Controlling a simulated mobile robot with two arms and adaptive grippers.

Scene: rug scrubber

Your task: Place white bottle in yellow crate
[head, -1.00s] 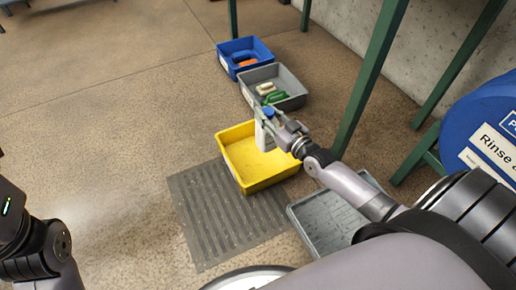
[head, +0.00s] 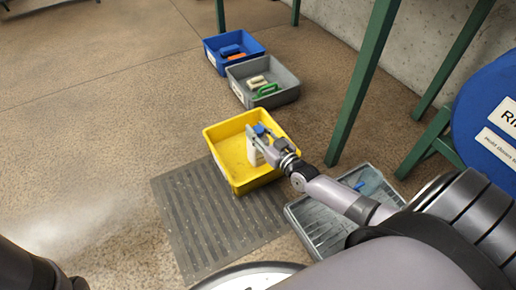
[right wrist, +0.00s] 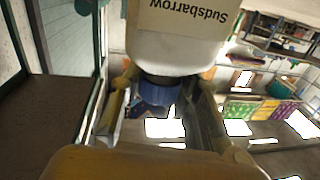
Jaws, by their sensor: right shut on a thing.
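The white bottle (head: 256,152) with a blue cap is in my right gripper (head: 268,138), over the right part of the yellow crate (head: 224,166) in the head view. It looks roughly upright. I cannot tell whether its base touches the crate floor. In the right wrist view the bottle (right wrist: 180,45) shows its "Sudsbarrow" label upside down, with the right gripper's fingers (right wrist: 162,105) on both sides of the blue cap. The visible inside of the yellow crate is otherwise empty. Only a dark part of my left arm shows at lower left; its gripper is out of view.
A grey bin (head: 285,97) with a green brush and a pale item stands behind the crate, and a blue bin (head: 212,58) is beyond it. A grey tray (head: 310,232) lies at right by green table legs (head: 357,85). A grooved mat (head: 205,225) lies in front.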

